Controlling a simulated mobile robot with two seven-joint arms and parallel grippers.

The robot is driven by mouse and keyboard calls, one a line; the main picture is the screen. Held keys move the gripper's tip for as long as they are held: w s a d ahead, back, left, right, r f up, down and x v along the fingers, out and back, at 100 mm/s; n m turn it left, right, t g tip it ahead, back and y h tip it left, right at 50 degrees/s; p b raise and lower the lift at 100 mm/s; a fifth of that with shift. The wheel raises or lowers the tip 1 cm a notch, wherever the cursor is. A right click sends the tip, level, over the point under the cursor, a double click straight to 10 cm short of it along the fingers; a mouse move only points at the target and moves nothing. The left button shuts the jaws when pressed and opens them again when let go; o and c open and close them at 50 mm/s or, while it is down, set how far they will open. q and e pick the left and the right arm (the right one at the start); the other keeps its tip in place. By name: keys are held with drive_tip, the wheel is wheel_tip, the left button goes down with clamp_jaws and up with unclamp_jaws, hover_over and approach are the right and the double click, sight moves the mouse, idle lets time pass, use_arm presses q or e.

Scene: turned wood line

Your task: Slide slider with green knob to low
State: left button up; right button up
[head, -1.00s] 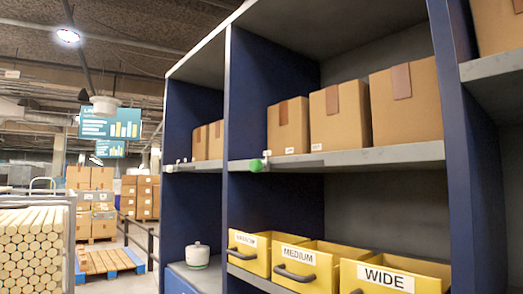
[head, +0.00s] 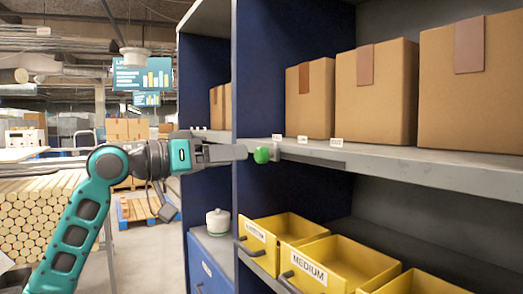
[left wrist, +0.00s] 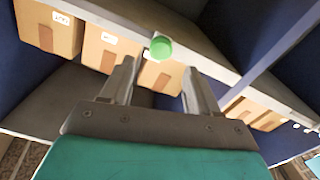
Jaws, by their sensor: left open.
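The green knob (head: 262,155) is a round ball at the front edge of the grey shelf (head: 420,162), near the blue upright. A dark slider track (head: 312,159) runs along the shelf edge to its right. My left gripper (head: 243,152) is open and empty, its fingers pointing at the knob from the left. In the left wrist view the knob (left wrist: 161,47) shows just beyond the fingertips, between them in the picture; I see no contact. Small white tags (head: 302,139) stand above the track, too small to read. My right gripper is not in view.
Cardboard boxes (head: 375,92) stand on the shelf behind the tags. Yellow bins (head: 330,262), one marked MEDIUM, sit below. A blue upright (head: 250,60) is close to my left gripper. A white lidded jar (head: 218,222) stands on a blue cabinet.

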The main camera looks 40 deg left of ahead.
sight(257, 154)
use_arm(q)
drive_tip(key=p+x, duration=0.1)
drive_tip(key=x, duration=0.5)
drive_tip(key=shift+w+r+p, duration=0.1)
drive_tip(key=shift+p, duration=0.2)
drive_tip(key=shift+x, duration=0.85)
clamp_jaws()
